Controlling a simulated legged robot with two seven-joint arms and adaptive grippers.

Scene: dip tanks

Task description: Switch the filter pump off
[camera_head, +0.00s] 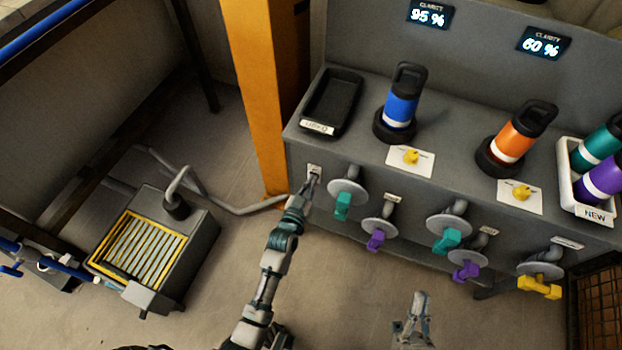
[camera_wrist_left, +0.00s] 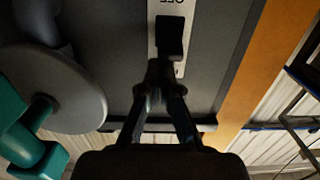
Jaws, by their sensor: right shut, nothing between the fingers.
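A small black switch lever (camera_wrist_left: 170,38) stands on a white plate with partly cut-off lettering that seems to read OFF, in the left wrist view. The plate (camera_head: 314,169) also shows on the left end of the bench front in the head view. My left gripper (camera_wrist_left: 160,72) has its fingertips together at the lever's near end; whether they touch it I cannot tell. It also shows in the head view (camera_head: 309,184). My right gripper (camera_head: 419,297) is shut and empty, low in front of the bench. A grey box with yellow-framed slats (camera_head: 150,250) and a pipe stands on the floor at left.
Teal, purple and yellow valve handles, one teal (camera_head: 342,206), hang along the bench front right of the switch. Blue (camera_head: 401,109) and orange (camera_head: 513,142) canisters stand on top beside a black tray (camera_head: 332,101). An orange post (camera_head: 255,90) rises left of the bench.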

